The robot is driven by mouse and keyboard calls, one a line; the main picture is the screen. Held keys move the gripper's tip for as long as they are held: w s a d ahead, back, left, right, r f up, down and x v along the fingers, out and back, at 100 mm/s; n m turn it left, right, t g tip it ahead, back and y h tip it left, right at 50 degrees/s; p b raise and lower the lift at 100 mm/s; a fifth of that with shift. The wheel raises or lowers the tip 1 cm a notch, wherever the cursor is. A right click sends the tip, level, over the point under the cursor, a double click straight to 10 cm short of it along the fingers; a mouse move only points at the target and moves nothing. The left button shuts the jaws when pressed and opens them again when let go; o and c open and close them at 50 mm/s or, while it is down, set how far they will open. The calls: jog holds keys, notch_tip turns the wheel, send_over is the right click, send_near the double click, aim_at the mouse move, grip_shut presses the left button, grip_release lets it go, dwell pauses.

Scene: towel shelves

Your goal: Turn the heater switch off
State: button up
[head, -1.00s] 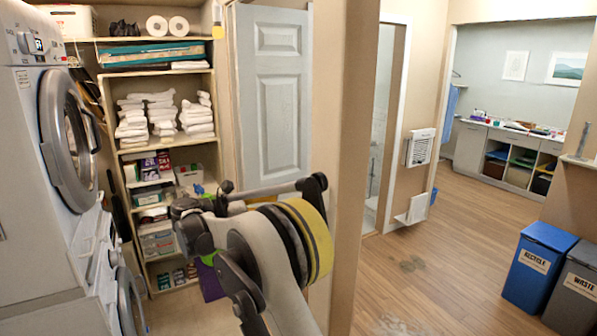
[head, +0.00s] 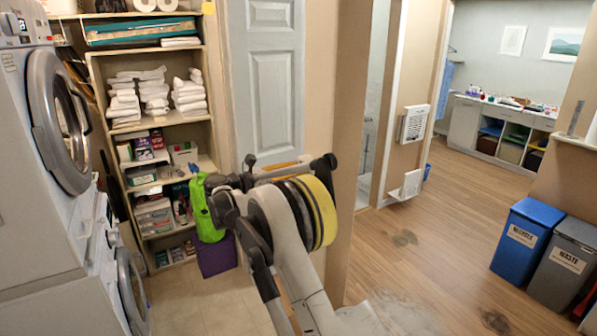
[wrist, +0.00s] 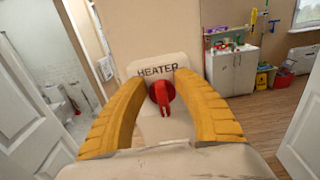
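The heater switch (wrist: 162,93) is a red round knob with a lever pointing down, on a pale plate (wrist: 143,68) marked HEATER, in the middle of the wrist view. My gripper (wrist: 161,80) is open, with its two yellow ribbed fingers spread on either side of the knob. The fingertips overlap the plate in the picture; I cannot tell whether they touch it. No grip on the knob shows. In the head view my arm reaches toward the wall beside the grey door, and the switch is not visible there.
In the head view, stacked washers (head: 60,120) stand at left and shelves (head: 205,165) with towels behind. A grey door (head: 272,90) is beyond my arm. A blue recycle bin (head: 530,245) and a grey waste bin (head: 568,268) stand right.

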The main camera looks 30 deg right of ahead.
grip_shut()
jog(key=shift+s+m, duration=0.1)
jog(key=shift+m, duration=0.3)
jog(key=m+b, duration=0.2)
jog(key=m, duration=0.3)
jog(key=s+f+m+b, duration=0.1)
jog(key=m+b, duration=0.1)
jog(key=m, duration=0.4)
jog(key=m+b, duration=0.2)
jog(key=m, duration=0.4)
jog(key=shift+s+f+b, duration=0.3)
jog(key=shift+s+f, duration=0.05)
jog(key=shift+f, duration=0.05)
dwell(0.4)
